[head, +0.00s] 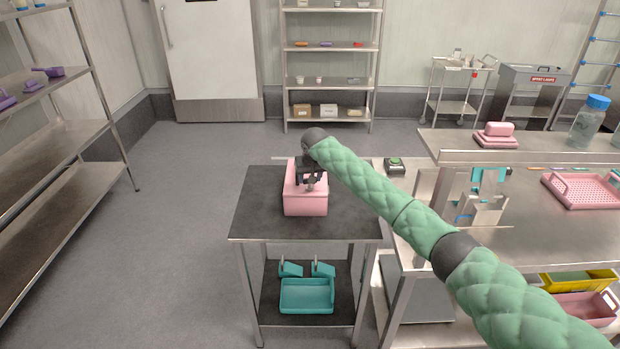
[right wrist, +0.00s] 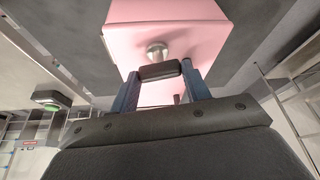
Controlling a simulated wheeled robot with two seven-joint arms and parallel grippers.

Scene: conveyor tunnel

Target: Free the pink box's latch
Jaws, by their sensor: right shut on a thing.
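The pink box (head: 306,204) stands on the dark top of a small steel table. My right arm reaches in from the right, and my right gripper (head: 312,184) is over the box. In the right wrist view the box (right wrist: 205,35) is close ahead of the gripper (right wrist: 160,84). Its two blue fingers are shut on a dark bar, which looks like the latch handle (right wrist: 158,71). A round silver knob (right wrist: 157,48) sits on the box right beside the bar. Whether the latch is engaged cannot be told. My left gripper is not in view.
The small table's top (head: 262,205) is bare around the box. A teal tray (head: 307,296) sits on its lower shelf. Open floor lies to the left.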

